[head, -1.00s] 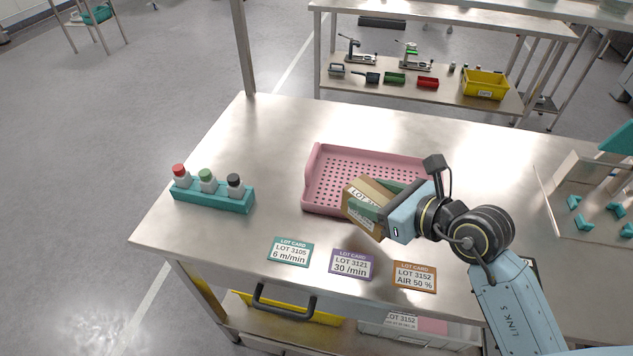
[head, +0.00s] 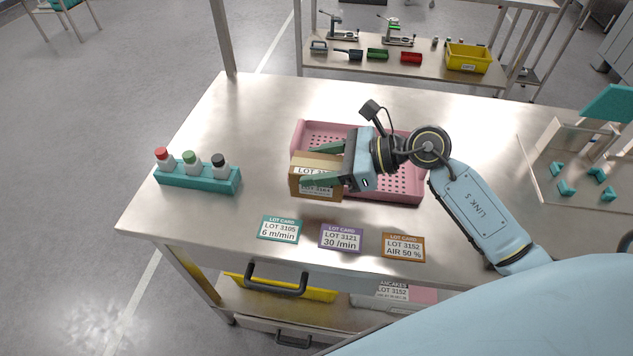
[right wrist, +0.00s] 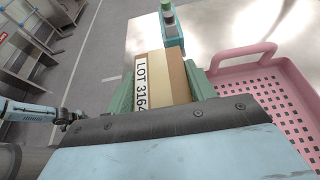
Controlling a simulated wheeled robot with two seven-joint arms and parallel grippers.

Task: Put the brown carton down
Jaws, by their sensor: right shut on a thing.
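The brown carton (head: 316,187) is held in my right gripper (head: 322,165), whose green fingers are shut on its two sides. It is at the front left corner of the pink perforated tray (head: 410,190). I cannot tell whether its underside touches anything. In the right wrist view the carton (right wrist: 161,80) sits between the fingers, its LOT label showing, and the pink tray (right wrist: 285,115) lies to the right. My left gripper is not in view.
A teal rack (head: 198,179) with three capped bottles stands at the left of the steel table (head: 255,120). Three lot cards, teal (head: 280,229), purple (head: 340,238) and orange (head: 403,247), lie along the front. Bare table shows between rack and tray.

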